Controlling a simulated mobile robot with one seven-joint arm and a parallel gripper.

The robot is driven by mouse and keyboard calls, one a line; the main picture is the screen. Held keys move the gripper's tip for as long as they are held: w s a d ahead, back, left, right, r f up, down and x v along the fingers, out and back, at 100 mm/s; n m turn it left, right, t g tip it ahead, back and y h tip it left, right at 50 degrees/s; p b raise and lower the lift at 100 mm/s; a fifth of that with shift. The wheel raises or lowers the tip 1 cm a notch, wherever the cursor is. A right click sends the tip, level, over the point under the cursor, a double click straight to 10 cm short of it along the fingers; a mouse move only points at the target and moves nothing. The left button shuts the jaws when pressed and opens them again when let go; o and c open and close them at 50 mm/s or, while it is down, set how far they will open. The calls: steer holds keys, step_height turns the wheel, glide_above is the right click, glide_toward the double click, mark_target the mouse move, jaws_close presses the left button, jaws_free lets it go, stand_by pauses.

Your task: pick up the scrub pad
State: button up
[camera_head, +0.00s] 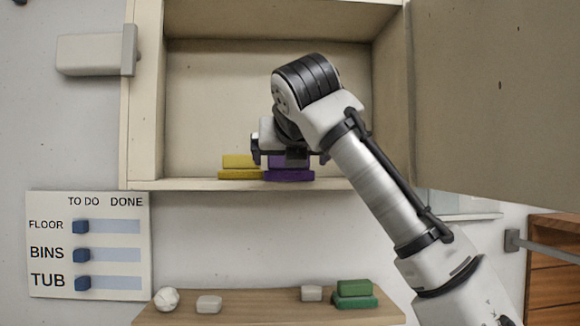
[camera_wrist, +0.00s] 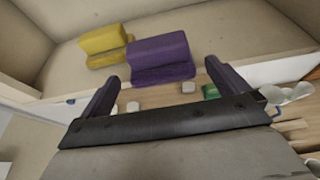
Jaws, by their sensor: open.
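A purple two-layer block (camera_head: 289,176) sits on the floor of the open wall cupboard, partly hidden by my gripper in the head view. It shows whole in the wrist view (camera_wrist: 160,58). A yellow two-layer block (camera_head: 240,161) stands just left of it; it also shows in the wrist view (camera_wrist: 103,42). A green two-layer block (camera_head: 354,289) lies on the wooden shelf below. I cannot tell which one is the scrub pad. My gripper (camera_head: 289,157) is open and empty in front of the purple block, which lies ahead of and between the fingers (camera_wrist: 165,88).
The cupboard (camera_head: 145,100) has side walls, a front edge and a wide door (camera_head: 495,90) swung open at right. The wooden shelf (camera_head: 250,306) below holds a white crumpled ball (camera_head: 166,299) and two pale blocks (camera_head: 209,304) (camera_head: 312,293). A to-do board (camera_head: 90,245) hangs at left.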

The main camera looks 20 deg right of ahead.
mark_target(289, 170)
steer(key=shift+p+x, duration=1)
steer(key=shift+x, duration=2.4)
steer(key=c, duration=0.7)
steer(key=shift+a, duration=0.1)
step_height(289, 170, up, 10)
steer(key=shift+f+p, duration=0.1)
steer(key=shift+p, duration=0.55)
steer(key=shift+s, duration=0.15)
